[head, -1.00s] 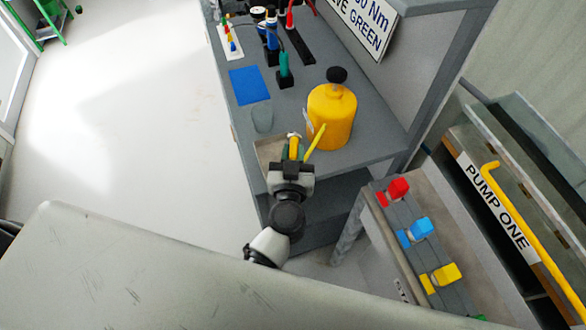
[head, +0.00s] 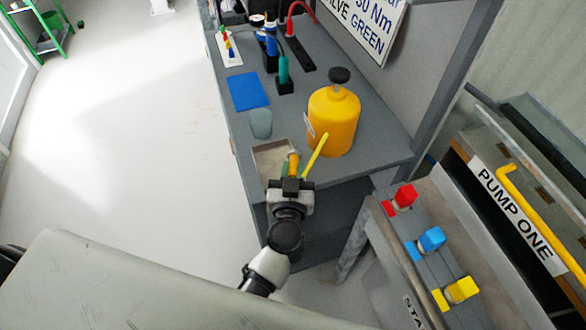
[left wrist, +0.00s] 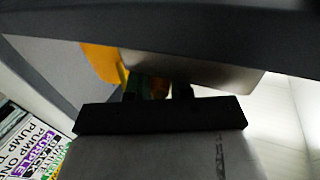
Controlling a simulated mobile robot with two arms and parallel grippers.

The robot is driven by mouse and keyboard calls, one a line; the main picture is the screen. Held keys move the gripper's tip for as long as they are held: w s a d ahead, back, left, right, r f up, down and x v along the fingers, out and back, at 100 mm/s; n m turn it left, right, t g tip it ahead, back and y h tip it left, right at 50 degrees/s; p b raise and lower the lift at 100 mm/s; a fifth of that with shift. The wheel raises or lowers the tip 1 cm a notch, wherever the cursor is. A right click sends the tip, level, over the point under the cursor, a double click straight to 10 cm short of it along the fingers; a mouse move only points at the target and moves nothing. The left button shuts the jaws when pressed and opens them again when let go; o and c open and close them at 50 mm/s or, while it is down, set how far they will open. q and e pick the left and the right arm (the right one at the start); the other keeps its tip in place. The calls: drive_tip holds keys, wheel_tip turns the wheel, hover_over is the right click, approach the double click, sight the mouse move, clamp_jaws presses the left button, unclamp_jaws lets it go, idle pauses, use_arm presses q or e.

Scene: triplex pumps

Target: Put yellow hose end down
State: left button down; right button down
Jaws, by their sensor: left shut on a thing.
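My left gripper (head: 291,176) is at the front edge of the grey bench, by the near right corner of a shallow tray (head: 262,150). It is shut on the yellow hose end (head: 293,163), which shows as a short yellow piece between the fingers. In the left wrist view a small orange-yellow bit (left wrist: 158,88) shows between the dark fingers; most of it is hidden. A yellow canister (head: 334,122) with a black knob stands behind, with a thin yellow tube (head: 315,153) slanting down toward the gripper. I cannot tell whether the hose end touches the tray.
A clear cup (head: 261,124), a blue mat (head: 248,90) and a green-handled tool (head: 283,72) are farther back on the bench. At right stand red, blue and yellow blocks (head: 432,239) on a rail, beside the PUMP ONE cabinet (head: 515,215).

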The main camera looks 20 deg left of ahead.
use_arm(q)
drive_tip(key=shift+s+f, duration=0.1)
drive_tip(key=shift+f, duration=0.25)
